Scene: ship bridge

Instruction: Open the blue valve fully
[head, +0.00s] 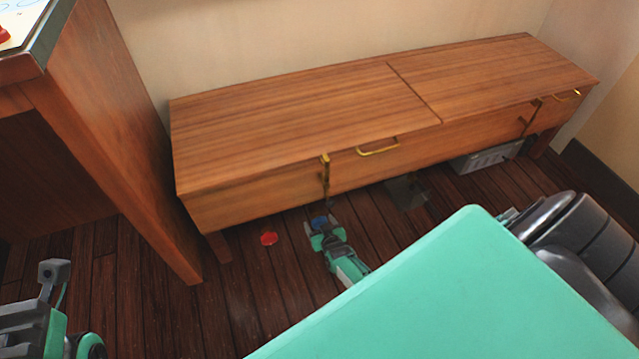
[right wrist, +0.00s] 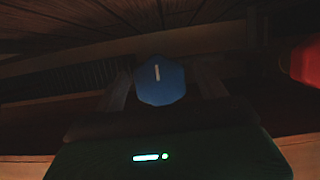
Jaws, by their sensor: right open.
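The blue valve (head: 320,221) is low down below the front edge of the wooden bench, partly hidden by my right gripper (head: 322,230). In the right wrist view the blue valve (right wrist: 160,90) shows as a rounded, many-sided knob with an upright white mark. My right gripper's two fingers (right wrist: 162,92) stand open, one on each side of the knob. Whether they touch it is too dark to tell. My left gripper (head: 52,285) is at the lower left edge of the head view, far from the valve, and its jaws do not show clearly.
A red knob (head: 268,239) is left of the blue valve; a red thing (right wrist: 306,62) shows at the right wrist view's right edge. The wooden bench (head: 300,105) overhangs the valve. A grey vented box (head: 487,158) is under its right end. A wooden desk (head: 125,130) stands left.

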